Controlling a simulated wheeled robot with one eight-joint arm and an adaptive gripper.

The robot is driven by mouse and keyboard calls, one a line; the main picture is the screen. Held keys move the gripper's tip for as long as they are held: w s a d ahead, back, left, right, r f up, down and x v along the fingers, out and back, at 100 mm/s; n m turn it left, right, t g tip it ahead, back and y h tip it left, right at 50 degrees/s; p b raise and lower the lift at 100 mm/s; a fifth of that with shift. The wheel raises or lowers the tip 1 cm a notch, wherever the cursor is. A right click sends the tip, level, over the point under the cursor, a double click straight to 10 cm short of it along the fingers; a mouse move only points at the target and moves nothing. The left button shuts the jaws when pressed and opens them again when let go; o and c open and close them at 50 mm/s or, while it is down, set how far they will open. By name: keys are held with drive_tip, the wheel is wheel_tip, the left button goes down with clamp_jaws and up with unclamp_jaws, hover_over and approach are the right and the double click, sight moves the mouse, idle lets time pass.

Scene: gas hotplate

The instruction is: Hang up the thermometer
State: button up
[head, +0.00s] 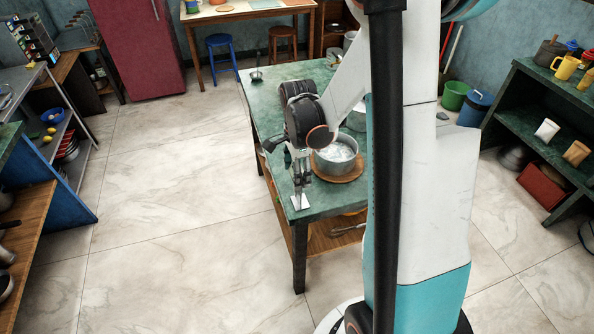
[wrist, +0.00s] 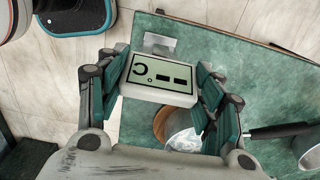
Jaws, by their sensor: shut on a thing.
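The thermometer (wrist: 158,88), a pale box with a display face, sits between the fingers of my gripper (wrist: 160,78) in the wrist view. My gripper is shut on it from both sides. In the head view my gripper (head: 301,172) points down above the near left corner of the green table (head: 320,208); the thermometer is hard to make out there. A pale metal plate or bracket (wrist: 157,44) lies at the table edge just beyond the thermometer; it also shows in the head view (head: 299,202). I cannot tell whether the thermometer touches it.
A metal pot (head: 336,157) with bubbling or foamy liquid stands on a round wooden board (head: 345,178) right of my gripper. A dark-handled pan (wrist: 280,130) is further right in the wrist view. The tiled floor (head: 170,200) left of the table is clear.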

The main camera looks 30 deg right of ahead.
drive_tip(key=shift+f+b, duration=0.4)
drive_tip(key=shift+b, duration=0.05)
idle(0.3)
drive_tip(key=o, duration=1.1)
drive_tip(key=shift+o, duration=0.2)
wheel_tip(320, 180, up, 12)
drive_tip(key=shift+d, duration=0.1)
drive_tip(key=shift+r, duration=0.1)
